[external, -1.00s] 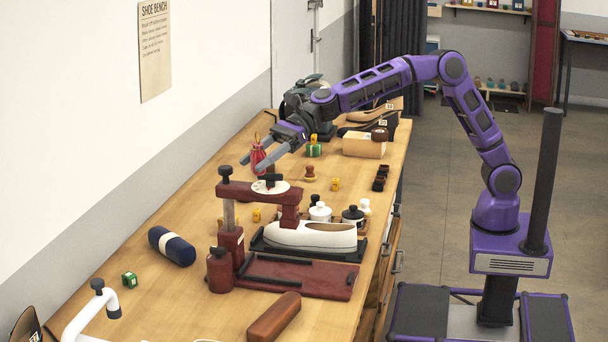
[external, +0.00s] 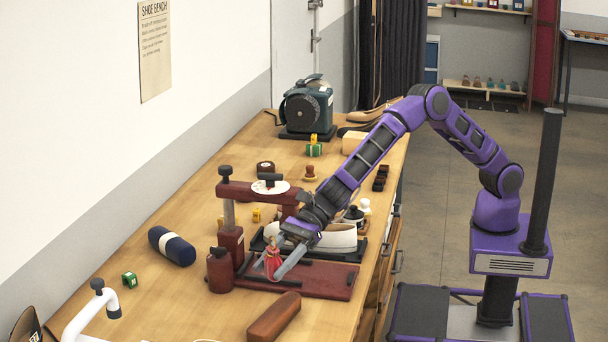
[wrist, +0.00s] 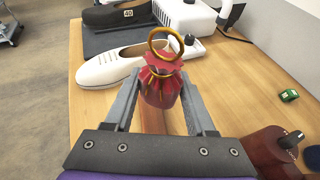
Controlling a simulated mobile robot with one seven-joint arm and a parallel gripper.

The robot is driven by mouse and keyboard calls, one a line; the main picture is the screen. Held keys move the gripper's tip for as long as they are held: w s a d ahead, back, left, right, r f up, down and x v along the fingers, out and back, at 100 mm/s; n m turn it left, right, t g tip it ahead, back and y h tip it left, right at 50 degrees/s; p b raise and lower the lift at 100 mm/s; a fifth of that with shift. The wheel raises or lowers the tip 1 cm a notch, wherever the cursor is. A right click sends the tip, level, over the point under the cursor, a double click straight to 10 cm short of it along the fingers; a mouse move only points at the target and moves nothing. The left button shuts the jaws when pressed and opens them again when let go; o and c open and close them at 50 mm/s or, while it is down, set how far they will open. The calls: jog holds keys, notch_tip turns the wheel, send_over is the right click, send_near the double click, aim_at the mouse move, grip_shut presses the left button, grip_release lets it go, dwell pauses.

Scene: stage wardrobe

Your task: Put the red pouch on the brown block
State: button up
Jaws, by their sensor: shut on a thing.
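The red pouch (external: 272,262), with a gathered neck, is held between the fingers of my gripper (external: 268,268). In the wrist view the pouch (wrist: 160,90) hangs upright between the fingertips, with a gold ring (wrist: 165,44) at its top. In the external view it is in front of the dark red base plate of the press, apparently above it. The long reddish-brown block (external: 275,318) lies on the bench, nearer the camera than the pouch. In the wrist view a brown surface (wrist: 153,122), probably this block, shows partly behind and below the pouch.
A navy roll (external: 172,246) and a green cube (external: 129,279) lie further left. Bare bench surrounds the block's left side.

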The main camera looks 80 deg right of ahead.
aim_at(275, 312)
notch_tip(275, 312, down, 8)
jog(key=shift+f+b, duration=0.25)
jog(key=shift+b, duration=0.5)
jog(key=shift+f, duration=0.1)
jog(key=shift+f+b, duration=0.15)
jog(key=shift+b, duration=0.15)
jog(key=o, duration=1.3)
jog(key=shift+o, duration=0.2)
jog(key=shift+r+p, duration=0.3)
jog(key=shift+p, duration=0.05)
jog(key=v, duration=1.2)
jog(key=shift+w, duration=0.1)
